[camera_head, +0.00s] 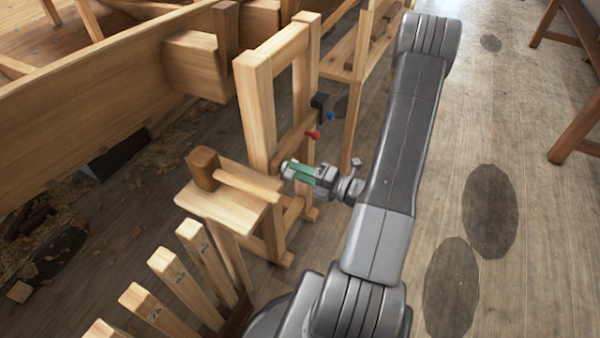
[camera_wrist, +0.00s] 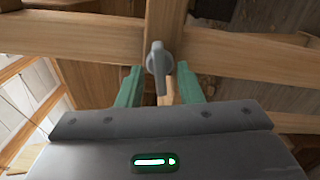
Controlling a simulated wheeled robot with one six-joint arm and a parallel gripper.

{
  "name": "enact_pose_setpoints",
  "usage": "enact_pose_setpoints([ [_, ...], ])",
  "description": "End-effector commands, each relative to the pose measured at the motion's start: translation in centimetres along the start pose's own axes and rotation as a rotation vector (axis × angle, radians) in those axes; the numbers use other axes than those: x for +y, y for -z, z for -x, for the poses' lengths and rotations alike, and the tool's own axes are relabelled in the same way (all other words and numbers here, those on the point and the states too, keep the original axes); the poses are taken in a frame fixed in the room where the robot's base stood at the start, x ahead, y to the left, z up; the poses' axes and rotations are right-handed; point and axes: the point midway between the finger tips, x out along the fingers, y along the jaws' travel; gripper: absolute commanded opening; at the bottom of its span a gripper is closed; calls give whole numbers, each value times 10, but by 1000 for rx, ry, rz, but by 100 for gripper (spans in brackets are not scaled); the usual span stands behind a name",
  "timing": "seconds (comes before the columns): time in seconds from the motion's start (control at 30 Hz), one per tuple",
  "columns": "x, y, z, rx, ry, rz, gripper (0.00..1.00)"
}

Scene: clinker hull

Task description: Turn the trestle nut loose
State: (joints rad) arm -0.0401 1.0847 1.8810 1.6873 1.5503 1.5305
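My gripper (camera_wrist: 158,82) has two green fingers, one on each side of the lever. They stand apart, with gaps to the lever; I see no contact. In the head view my gripper (camera_head: 292,170) is close to the lower part of the wooden trestle (camera_head: 256,105). There the nut is small and mostly hidden by the fingers.
A red knob (camera_head: 313,134) and a blue knob (camera_head: 331,116) are on the trestle just above my gripper. A wooden stool (camera_head: 225,207) with a block stands to the left. Numbered wooden slats (camera_head: 185,285) stand in front.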

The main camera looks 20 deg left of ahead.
Motion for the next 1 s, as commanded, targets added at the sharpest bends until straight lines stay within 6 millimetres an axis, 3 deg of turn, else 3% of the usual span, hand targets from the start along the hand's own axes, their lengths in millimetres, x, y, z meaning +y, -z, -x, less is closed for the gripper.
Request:
enact_pose_setpoints([
  [0.27, 0, 0, -1, 0, 0, 0, 33],
  [0.47, 0, 0, -1, 0, 0, 0, 0],
  [0.77, 0, 0, -1, 0, 1, 17, 0],
  [1.0, -1, 0, -1, 0, 1, 125, 0],
])
